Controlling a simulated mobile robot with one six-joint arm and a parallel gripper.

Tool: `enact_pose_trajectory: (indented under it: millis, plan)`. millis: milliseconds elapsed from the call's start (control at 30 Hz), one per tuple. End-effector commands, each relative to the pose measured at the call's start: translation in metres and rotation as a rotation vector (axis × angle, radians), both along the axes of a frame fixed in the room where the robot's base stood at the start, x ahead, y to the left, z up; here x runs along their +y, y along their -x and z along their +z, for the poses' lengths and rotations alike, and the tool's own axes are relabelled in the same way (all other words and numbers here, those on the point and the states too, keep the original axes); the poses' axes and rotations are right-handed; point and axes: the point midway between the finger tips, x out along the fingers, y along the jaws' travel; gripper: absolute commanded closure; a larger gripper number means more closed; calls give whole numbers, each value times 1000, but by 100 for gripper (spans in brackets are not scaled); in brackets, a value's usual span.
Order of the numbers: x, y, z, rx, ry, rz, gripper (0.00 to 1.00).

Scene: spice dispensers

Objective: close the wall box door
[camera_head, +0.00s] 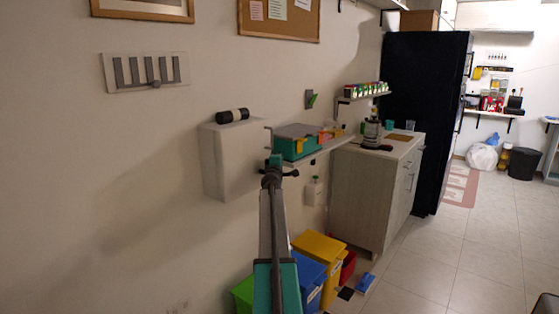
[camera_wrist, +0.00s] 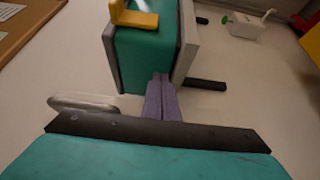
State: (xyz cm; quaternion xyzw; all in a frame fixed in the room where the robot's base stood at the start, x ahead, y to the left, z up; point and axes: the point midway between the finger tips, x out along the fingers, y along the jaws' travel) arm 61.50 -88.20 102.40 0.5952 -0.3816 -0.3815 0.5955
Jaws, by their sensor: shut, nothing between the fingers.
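The white wall box (camera_head: 232,165) hangs on the wall left of my gripper in the head view. A thin grey handle (camera_head: 268,132) sticks out at its right edge. I cannot tell whether its door is fully shut or stands ajar. My gripper (camera_head: 275,162) is in front of the box's right side, and I cannot tell whether it touches it. In the wrist view its grey fingers (camera_wrist: 162,84) are together and empty, pointing at a teal box. A pale loop (camera_wrist: 85,102), perhaps the door handle, lies left of the fingers, partly behind a dark bar of my gripper.
A black-and-white roll (camera_head: 232,116) lies on the wall box. Blue (camera_head: 309,275) and yellow (camera_head: 320,247) bins stand below. Open floor lies right.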

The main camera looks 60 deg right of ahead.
Motion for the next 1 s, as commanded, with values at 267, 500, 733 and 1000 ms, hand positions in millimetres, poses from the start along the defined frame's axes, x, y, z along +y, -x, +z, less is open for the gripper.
enact_pose_trajectory:
  millis: [267, 500, 733, 1000]
  plan:
    - [4, 37, 1, -1, 0, -3, 100]
    - [8, 71, 2, 0, -1, -4, 100]
    - [11, 100, 2, 0, -1, -3, 100]
    - [11, 114, 1, -1, 0, -2, 100]
